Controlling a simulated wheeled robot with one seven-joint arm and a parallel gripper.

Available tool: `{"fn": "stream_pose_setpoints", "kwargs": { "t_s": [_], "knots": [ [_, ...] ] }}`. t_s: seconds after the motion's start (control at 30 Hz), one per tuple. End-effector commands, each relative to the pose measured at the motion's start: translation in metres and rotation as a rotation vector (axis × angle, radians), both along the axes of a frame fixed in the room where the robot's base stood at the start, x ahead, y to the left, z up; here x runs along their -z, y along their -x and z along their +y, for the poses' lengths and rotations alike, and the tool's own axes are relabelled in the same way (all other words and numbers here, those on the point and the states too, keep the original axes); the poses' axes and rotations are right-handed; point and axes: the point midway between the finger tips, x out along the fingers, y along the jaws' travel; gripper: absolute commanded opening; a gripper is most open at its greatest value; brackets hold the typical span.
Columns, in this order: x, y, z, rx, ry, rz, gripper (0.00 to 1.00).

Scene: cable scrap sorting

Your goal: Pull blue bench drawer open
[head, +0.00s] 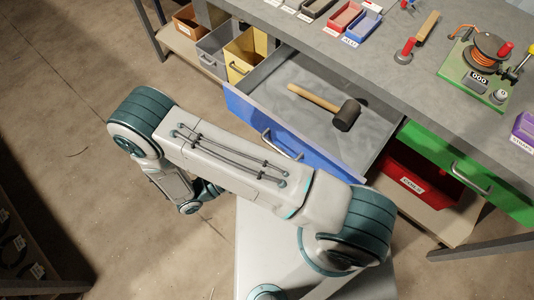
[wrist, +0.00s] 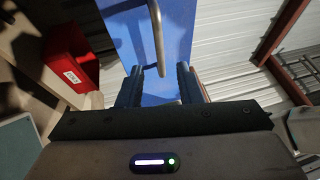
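The blue bench drawer (head: 315,150) is pulled well out from under the bench in the head view, its inside exposed. A mallet (head: 328,106) with a wooden handle and dark head lies in it. The drawer's metal bar handle (head: 281,143) is on its front, partly close to my arm's outline. In the wrist view the blue drawer front (wrist: 178,35) fills the middle, and the handle (wrist: 156,38) runs down toward the gap between my fingers. My gripper (wrist: 160,84) is open, fingers apart on both sides, with no visible grip on the handle. In the head view my arm mostly hides it.
A green drawer (head: 462,165) is shut at the right, above a red bin (head: 415,180). Yellow (head: 240,62) and grey (head: 212,65) bins stand left of the blue drawer. The benchtop (head: 395,82) holds small trays and a cable spool device (head: 485,60). Floor at left is clear.

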Motion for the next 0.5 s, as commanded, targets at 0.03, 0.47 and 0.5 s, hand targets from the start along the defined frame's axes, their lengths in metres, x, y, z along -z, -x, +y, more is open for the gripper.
{"fn": "stream_pose_setpoints", "kwargs": {
  "t_s": [0.03,0.47,0.5],
  "knots": [
    [0.006,0.005,0.011,-0.003,-0.003,0.0,0.33],
    [0.015,0.033,0.067,-0.001,0.0,0.001,0.33],
    [0.015,0.034,0.068,-0.001,0.0,0.001,0.33]
  ]
}}
